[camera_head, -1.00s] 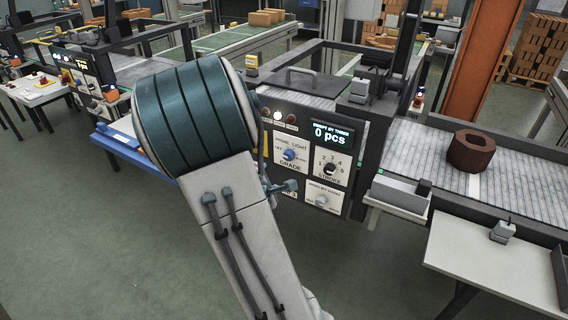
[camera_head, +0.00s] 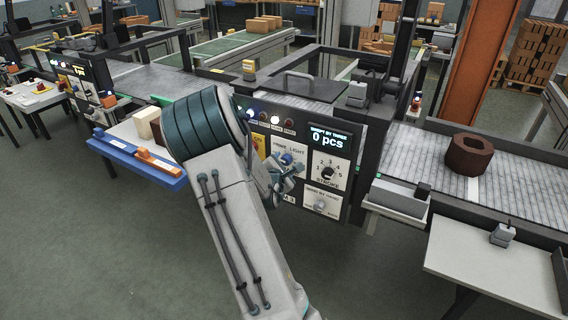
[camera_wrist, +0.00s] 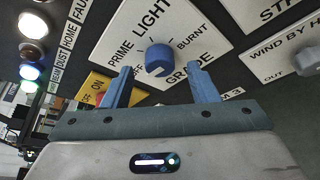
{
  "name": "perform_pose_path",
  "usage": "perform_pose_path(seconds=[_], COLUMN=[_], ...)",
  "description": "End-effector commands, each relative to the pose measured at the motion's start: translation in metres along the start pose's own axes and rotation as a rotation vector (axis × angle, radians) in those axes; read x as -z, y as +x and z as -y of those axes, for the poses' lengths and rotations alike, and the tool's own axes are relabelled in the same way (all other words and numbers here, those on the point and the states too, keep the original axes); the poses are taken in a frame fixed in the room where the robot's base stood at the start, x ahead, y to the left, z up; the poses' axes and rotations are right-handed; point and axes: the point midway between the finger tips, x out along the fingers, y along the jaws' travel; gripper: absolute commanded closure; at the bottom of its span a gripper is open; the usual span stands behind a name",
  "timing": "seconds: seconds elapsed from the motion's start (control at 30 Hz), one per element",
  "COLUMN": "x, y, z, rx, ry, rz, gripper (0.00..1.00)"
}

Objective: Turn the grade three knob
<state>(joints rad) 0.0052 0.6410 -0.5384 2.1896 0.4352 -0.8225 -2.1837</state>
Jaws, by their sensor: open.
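The grade knob (camera_wrist: 159,58) is a round blue knob on a white plate marked PRIME, LIGHT, BURNT, OFF and GRADE. In the head view the knob (camera_head: 287,158) shows just above my gripper (camera_head: 284,178), on a dark upright control panel (camera_head: 345,160). In the wrist view my gripper (camera_wrist: 159,68) is open, with one blue finger on each side of the knob's lower side. The fingers look apart from the knob; the depth gap cannot be told. The knob's pointer direction is unclear.
A stroke dial (camera_head: 327,172) and a winding knob (camera_head: 321,204) sit beside and below on the panel. A yellow on/off plate (camera_wrist: 104,90) lies left of the knob. Indicator lamps (camera_wrist: 33,26) line the panel's left. A blue-edged tray (camera_head: 140,163) stands left of my arm.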

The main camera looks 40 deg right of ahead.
Motion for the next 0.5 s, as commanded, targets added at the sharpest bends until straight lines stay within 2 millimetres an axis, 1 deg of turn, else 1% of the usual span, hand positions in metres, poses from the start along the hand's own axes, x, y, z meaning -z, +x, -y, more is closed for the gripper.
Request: perform_pose_path(seconds=[0.03, 0.1, 0.2, 0.5], x=[-0.001, -0.001, 0.0, 0.0], y=[0.007, 0.013, 0.019, 0.021], z=[0.0, 0.001, 0.0, 0.0], rx=[0.001, 0.002, 0.001, 0.001], ry=[0.0, 0.0, 0.001, 0.001], rz=[0.001, 0.001, 0.0, -0.001], gripper=[0.47, 0.47, 0.47, 0.47])
